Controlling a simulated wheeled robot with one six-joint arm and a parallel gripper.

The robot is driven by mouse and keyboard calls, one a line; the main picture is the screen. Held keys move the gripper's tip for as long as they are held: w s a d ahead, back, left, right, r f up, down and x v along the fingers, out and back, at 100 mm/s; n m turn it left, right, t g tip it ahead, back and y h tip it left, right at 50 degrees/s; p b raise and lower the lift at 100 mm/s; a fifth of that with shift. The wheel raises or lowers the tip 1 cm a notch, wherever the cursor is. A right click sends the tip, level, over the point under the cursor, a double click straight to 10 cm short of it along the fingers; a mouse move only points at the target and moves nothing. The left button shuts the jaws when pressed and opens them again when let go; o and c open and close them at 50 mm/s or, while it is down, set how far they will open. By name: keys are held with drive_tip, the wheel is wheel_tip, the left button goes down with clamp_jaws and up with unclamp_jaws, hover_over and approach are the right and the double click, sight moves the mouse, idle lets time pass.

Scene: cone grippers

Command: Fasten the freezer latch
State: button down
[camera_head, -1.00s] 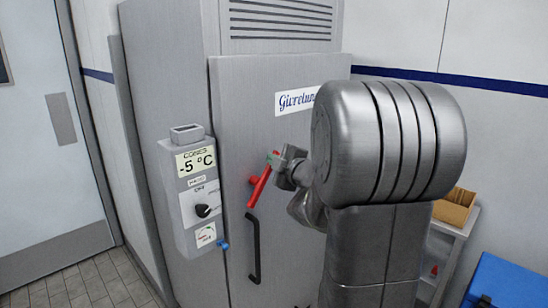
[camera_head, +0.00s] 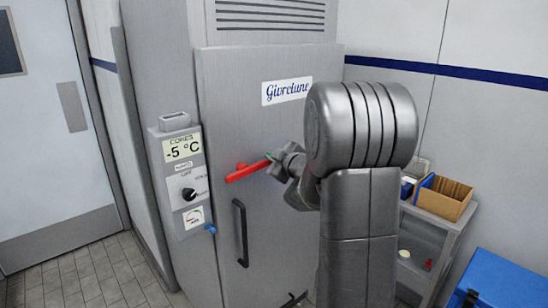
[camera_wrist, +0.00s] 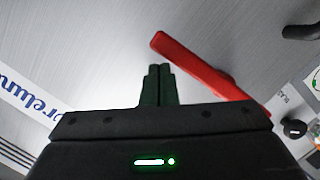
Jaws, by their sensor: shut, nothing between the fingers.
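The freezer latch is a red lever (camera_head: 247,172) on the grey freezer door (camera_head: 270,130). It lies near horizontal, its right end a little higher than its left. In the wrist view the red lever (camera_wrist: 195,65) slants across the door just beyond my fingers. My gripper (camera_head: 272,158) is at the lever's right end in the head view. In the wrist view my gripper (camera_wrist: 158,70) has its dark green fingers together with nothing between them. The fingertips are close beside the lever's free end; I cannot tell whether they touch it.
A black door handle (camera_head: 241,232) is below the latch. A control box (camera_head: 181,175) reading -5 °C sticks out left of the door. A shelf with a cardboard box (camera_head: 444,198) and a blue chest (camera_head: 508,280) stand at the right.

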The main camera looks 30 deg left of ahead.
drive_tip(key=shift+w+f, duration=0.1)
drive_tip(key=shift+f, duration=0.3)
idle(0.3)
drive_tip(key=s+d+r+p, duration=0.1)
drive_tip(key=s+d+r, duration=0.2)
drive_tip(key=d+r, duration=0.3)
drive_tip(key=d, duration=0.3)
drive_tip(key=shift+s+r, duration=0.3)
drive_tip(key=shift+s, duration=0.1)
drive_tip(key=w+a+f+b, duration=0.1)
drive_tip(key=w+a+f, duration=0.2)
drive_tip(key=a+f, duration=0.3)
drive_tip(key=a, duration=0.3)
drive_tip(key=shift+w+f, duration=0.15)
drive_tip(key=shift+w, duration=0.25)
